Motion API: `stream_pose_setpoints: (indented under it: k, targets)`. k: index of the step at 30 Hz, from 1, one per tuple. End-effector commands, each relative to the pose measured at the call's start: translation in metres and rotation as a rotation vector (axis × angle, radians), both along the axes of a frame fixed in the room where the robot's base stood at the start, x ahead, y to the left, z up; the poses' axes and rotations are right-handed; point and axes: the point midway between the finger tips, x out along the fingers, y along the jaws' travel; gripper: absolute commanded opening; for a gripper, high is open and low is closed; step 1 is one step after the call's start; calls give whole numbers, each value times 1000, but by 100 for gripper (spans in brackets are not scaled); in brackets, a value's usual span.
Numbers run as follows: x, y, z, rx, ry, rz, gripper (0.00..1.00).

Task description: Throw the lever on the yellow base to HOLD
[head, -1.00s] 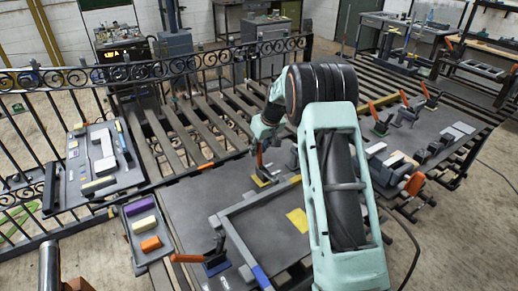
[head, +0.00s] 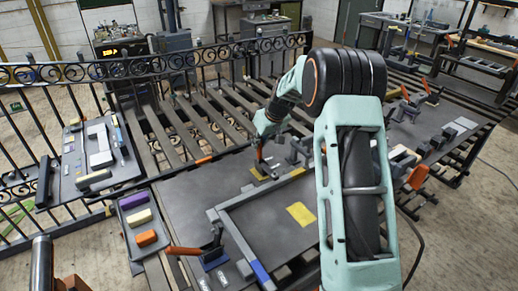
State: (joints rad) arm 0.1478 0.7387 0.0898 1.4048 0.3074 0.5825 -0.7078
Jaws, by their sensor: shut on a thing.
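The lever (head: 260,156) with an orange-red handle stands roughly upright on its small yellow base (head: 261,174), near the far edge of the dark table. My gripper (head: 262,140) reaches down from above and is shut on the top of this lever's handle. The fingers are small here and partly hidden by my own wrist. No HOLD marking can be read at this size.
Another lever (head: 190,250) on a blue base has its orange handle pointing left. A grey raised frame (head: 235,235) and a yellow patch (head: 301,214) lie in the middle. A tray of coloured blocks (head: 128,243) is at left. A scrolled gate (head: 165,68) runs behind.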

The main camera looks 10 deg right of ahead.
Motion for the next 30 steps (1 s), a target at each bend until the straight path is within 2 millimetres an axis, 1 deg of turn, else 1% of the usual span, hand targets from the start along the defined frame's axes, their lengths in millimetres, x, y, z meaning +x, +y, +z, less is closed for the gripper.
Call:
stream_pose_setpoints:
  k: [1,30]
  targets:
    - [0,-2,-5,6,-16,-4,0]
    - [-18,-11,-6,87,-220,-7,0]
